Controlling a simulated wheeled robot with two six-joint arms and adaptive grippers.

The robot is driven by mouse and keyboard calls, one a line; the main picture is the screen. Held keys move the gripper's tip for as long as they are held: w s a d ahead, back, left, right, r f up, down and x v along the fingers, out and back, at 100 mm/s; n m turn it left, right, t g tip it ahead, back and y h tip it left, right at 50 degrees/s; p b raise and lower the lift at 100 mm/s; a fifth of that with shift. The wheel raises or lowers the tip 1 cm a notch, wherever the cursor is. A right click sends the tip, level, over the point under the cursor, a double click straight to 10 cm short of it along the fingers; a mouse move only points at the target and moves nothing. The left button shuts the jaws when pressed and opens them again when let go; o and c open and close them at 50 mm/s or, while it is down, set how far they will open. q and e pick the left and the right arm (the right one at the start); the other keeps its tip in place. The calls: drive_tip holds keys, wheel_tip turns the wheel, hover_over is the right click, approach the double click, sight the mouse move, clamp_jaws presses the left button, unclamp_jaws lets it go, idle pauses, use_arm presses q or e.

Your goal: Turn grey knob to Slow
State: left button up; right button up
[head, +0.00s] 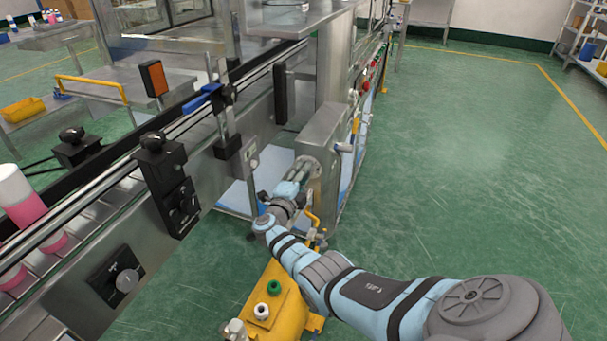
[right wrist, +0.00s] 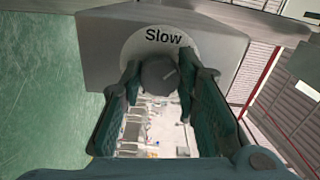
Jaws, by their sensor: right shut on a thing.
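In the right wrist view, the grey knob (right wrist: 158,74) sits between the two fingers of my right gripper (right wrist: 160,84), which is shut on it. A light pointer line on the knob's face slants toward the upper right. The black word "Slow" (right wrist: 163,37) is on a pale round plate just above the knob, on a grey housing (right wrist: 105,45). Other markings on the plate are hidden or not visible. In the head view, my right gripper (head: 287,190) is at the steel housing by the conveyor's end, and the knob itself is hidden. My left gripper is not in view.
A yellow machine part (head: 275,300) stands just below my right arm. The conveyor (head: 130,175) with pink-and-white cans (head: 28,205) runs along the left. A black panel with another grey knob (head: 127,280) is at lower left. Green floor (head: 470,150) is free on the right.

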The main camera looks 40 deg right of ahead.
drive_tip(key=shift+f, duration=0.1)
drive_tip(key=o, duration=1.2)
drive_tip(key=shift+c, duration=0.2)
drive_tip(key=v, duration=1.2)
